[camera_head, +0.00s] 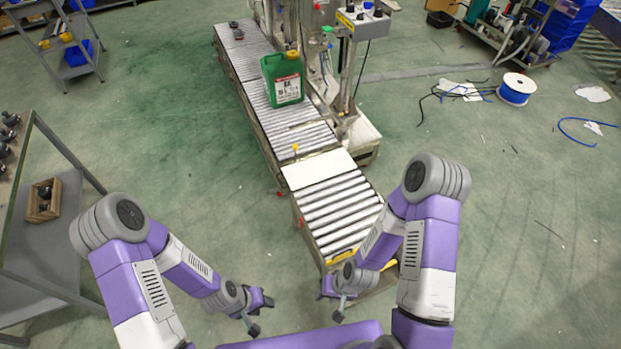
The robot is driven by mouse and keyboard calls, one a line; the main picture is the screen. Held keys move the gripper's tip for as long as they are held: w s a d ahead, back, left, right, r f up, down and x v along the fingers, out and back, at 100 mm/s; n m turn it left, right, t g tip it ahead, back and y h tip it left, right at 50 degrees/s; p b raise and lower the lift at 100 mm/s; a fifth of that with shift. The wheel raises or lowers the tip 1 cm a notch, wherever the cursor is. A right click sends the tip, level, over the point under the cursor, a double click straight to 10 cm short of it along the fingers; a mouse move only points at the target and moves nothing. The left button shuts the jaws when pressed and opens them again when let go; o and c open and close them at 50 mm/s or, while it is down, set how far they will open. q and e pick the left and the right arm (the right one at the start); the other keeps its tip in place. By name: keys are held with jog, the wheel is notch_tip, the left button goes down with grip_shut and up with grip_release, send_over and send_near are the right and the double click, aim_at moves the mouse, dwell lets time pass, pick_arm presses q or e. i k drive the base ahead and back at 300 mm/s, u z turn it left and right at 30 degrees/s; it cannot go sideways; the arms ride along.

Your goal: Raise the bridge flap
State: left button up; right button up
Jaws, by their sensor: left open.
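A flat cream plate (318,169), which looks like the bridge flap, lies level across the roller conveyor between its far and near sections. My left gripper (261,315) is open and empty, low in front and left of the conveyor's near end. My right gripper (331,306) looks open and empty, just in front of that near end. Both grippers are well apart from the plate.
A green jerrycan (282,79) stands on the far rollers (250,60). The near rollers (340,213) are bare. A machine frame (345,70) stands right of the conveyor. A shelf cart (50,240) is at the left. A cable spool (516,89) sits on the floor at right.

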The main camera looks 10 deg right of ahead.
aim_at(305, 173)
jog(key=u, duration=0.8)
jog(key=i, duration=1.65)
jog(key=z, duration=2.55)
